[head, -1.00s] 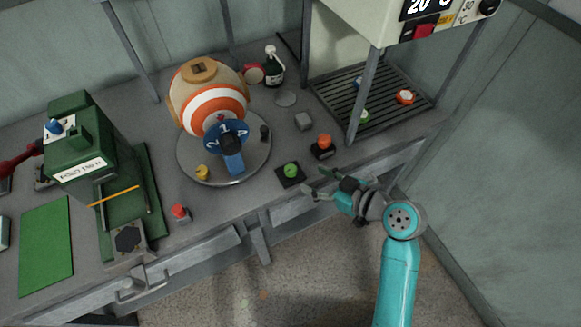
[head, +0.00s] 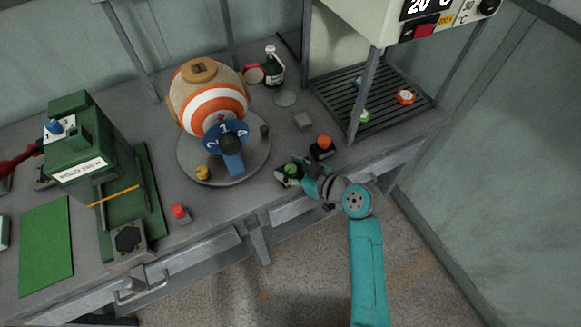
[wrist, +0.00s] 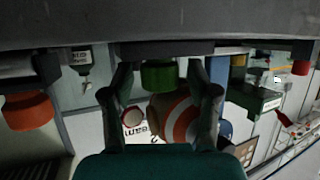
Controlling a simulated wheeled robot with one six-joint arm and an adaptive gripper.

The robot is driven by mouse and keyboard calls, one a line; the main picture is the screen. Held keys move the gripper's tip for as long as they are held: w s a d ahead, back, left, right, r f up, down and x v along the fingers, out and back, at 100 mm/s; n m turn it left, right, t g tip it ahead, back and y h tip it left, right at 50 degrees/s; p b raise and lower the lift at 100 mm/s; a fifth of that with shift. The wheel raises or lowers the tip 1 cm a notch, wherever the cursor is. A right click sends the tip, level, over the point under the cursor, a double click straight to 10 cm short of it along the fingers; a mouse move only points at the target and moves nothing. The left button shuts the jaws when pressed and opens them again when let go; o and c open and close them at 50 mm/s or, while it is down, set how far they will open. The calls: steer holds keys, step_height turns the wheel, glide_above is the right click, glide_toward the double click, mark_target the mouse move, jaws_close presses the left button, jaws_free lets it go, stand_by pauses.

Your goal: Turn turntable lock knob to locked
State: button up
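The grey round turntable (head: 245,172) holds an orange-and-white ball (head: 212,105). A blue numbered dial (head: 226,134) with a blue lever is in front of the ball. A yellow knob (head: 202,172) and a dark knob (head: 264,130) are at the turntable's edge; I cannot tell which is the lock knob or its setting. My gripper (head: 287,173) is right of the turntable, over the bench's front edge, by a green button (head: 291,169). In the wrist view, the open fingers (wrist: 160,92) flank the green button (wrist: 159,75); contact is unclear.
An orange button (head: 324,141) stands close right of my gripper. A red button (head: 180,213) and green press (head: 95,150) are at the left.

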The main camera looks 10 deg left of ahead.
jaws_close()
steer(key=shift+s+a+f+m+t+h, duration=0.1)
steer(key=shift+m+t+h, duration=0.6)
steer(key=shift+m+t, duration=0.3)
steer(key=shift+m+t+h, duration=1)
steer(key=shift+m+h, duration=0.2)
steer(key=shift+m, duration=0.1)
steer(key=shift+o, duration=0.3)
jaws_free()
steer(key=v, duration=1.2)
steer(key=shift+d, duration=0.2)
